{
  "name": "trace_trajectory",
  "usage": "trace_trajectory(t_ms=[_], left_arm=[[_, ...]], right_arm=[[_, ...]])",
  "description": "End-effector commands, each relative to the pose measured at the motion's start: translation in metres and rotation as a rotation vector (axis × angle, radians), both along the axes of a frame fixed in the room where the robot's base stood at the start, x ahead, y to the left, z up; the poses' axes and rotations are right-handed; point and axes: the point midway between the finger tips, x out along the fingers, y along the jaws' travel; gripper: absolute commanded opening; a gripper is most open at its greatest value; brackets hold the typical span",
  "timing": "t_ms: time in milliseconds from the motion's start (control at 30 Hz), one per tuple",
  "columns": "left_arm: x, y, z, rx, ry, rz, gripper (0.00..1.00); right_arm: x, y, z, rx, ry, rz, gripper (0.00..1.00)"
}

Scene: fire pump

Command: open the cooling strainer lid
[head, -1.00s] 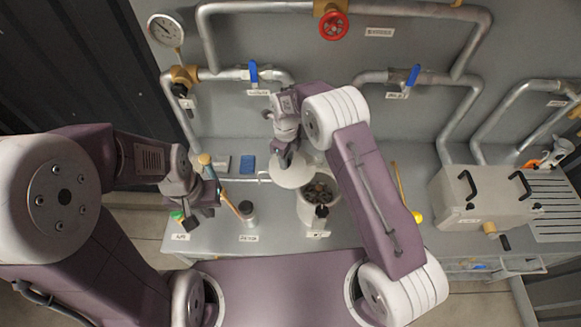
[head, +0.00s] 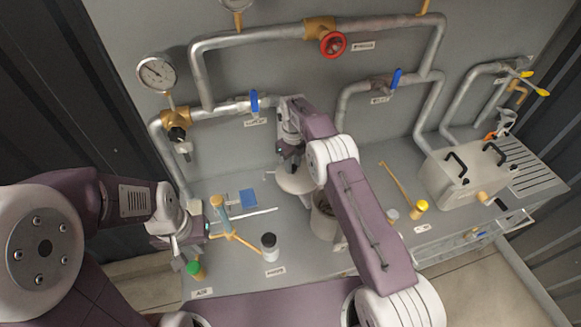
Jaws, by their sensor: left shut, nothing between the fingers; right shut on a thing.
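The cooling strainer lid (head: 295,182) is a pale round disc. My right gripper (head: 288,163) is shut on it from above. The strainer pot (head: 320,222), a grey cylinder on the bench, stands just right of and in front of the lid. The lid is off to the pot's back left side. My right arm hides much of the pot's opening, and I cannot tell whether lid and rim touch. My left gripper (head: 186,250) is shut and empty over the bench's left front, near a green-capped bottle (head: 196,270).
A yellow-topped item (head: 421,206) and a lidded grey box (head: 465,175) stand right. Pipes with blue-handled valves (head: 254,101) and a red handwheel (head: 333,44) are behind.

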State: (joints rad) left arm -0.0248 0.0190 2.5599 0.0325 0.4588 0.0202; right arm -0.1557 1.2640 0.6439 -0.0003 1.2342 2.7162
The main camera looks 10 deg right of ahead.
Motion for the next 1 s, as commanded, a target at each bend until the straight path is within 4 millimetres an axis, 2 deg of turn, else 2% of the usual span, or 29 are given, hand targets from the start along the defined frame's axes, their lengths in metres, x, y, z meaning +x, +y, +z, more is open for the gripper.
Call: trace_trajectory(t_ms=[467,500,567,600,867,1000], left_arm=[[0.0,0.0,0.0,0.0,0.0,0.0,0.0],[0.0,0.0,-0.001,0.0,0.0,0.0,0.0],[0.0,0.0,-0.001,0.0,0.0,0.0,0.0],[0.0,0.0,-0.001,0.0,0.0,0.0,0.0],[0.0,0.0,-0.001,0.0,0.0,0.0,0.0],[0.0,0.0,-0.009,0.0,0.0,0.0,0.0]], right_arm=[[0.002,0.0,0.0,0.002,-0.003,-0.01,0.0],[0.002,0.0,0.0,0.002,-0.003,-0.01,0.31],[0.002,0.0,0.0,0.002,-0.003,-0.01,0.48],[0.002,0.0,0.0,0.002,-0.003,-0.01,0.5],[0.002,-0.001,0.0,0.001,-0.002,-0.01,0.5],[0.003,0.0,0.014,0.002,-0.006,-0.01,0.5]])
